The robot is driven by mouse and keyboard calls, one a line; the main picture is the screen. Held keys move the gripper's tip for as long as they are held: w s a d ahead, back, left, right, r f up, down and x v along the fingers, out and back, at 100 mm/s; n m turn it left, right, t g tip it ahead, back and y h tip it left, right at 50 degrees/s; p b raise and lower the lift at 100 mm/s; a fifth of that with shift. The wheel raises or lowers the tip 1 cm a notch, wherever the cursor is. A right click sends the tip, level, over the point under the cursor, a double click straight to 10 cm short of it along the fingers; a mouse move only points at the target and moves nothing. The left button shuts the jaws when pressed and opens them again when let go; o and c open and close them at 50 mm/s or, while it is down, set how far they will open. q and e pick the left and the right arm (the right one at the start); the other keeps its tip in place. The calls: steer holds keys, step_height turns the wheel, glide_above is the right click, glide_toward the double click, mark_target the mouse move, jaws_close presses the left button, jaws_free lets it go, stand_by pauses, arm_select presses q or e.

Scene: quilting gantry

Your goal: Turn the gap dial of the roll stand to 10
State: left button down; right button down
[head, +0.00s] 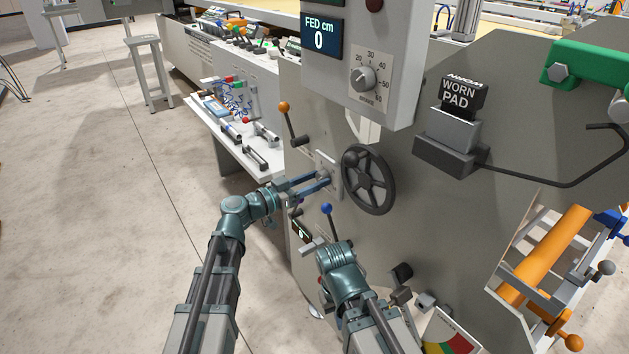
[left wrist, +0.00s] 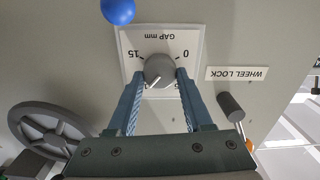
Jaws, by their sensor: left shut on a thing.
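The gap dial (left wrist: 159,70) is a round grey knob on a white plate (left wrist: 133,42), shown upside down in the left wrist view. The plate reads GAP mm, with 15 at the left, 0 at the right and a partly covered 5 below it. My left gripper (head: 320,180) is shut on the dial, one finger at each side. My right gripper is mostly hidden beyond its wrist, below the dial, and its fingers cannot be made out.
A dark handwheel (head: 368,180) stands just right of the dial. A blue-knobbed lever (head: 327,209) is below it and an orange-knobbed lever (head: 284,108) above left. A control box (head: 360,45) juts out above. Open floor (head: 100,220) lies to the left.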

arm_select(q)
steer(key=shift+c, duration=1.5)
jaws_free()
steer(key=shift+s+a, duration=0.1)
steer(key=v, duration=1.3)
steer(key=shift+s+a, duration=0.2)
steer(key=shift+a, duration=0.05)
